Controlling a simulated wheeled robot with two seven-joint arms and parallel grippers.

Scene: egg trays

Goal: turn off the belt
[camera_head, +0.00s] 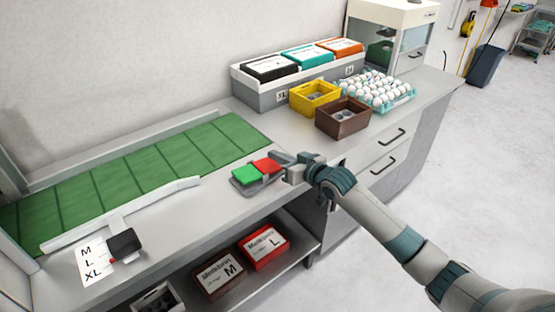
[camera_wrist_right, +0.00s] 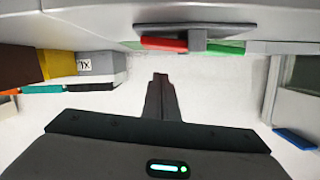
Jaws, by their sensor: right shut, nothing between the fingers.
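The belt (camera_head: 180,155) is a green segmented strip along the wall in the head view. A grey switch box (camera_head: 243,187) by its near right end carries a green button (camera_head: 245,174) and a red button (camera_head: 266,165). My right gripper (camera_head: 284,161) is shut and empty, just right of the red button. In the right wrist view its closed fingers (camera_wrist_right: 160,82) point toward the red button (camera_wrist_right: 163,44), with a visible gap in the picture; the green button (camera_wrist_right: 226,48) is to the right. Whether the fingertips touch the box cannot be told. My left gripper is not in view.
A yellow crate (camera_head: 312,97), a brown crate (camera_head: 343,117) and a tray of white eggs (camera_head: 404,98) stand at the back right. A white guide bar (camera_head: 130,213) and a black block (camera_head: 124,243) lie at the left front. Labelled boxes sit on the lower shelf.

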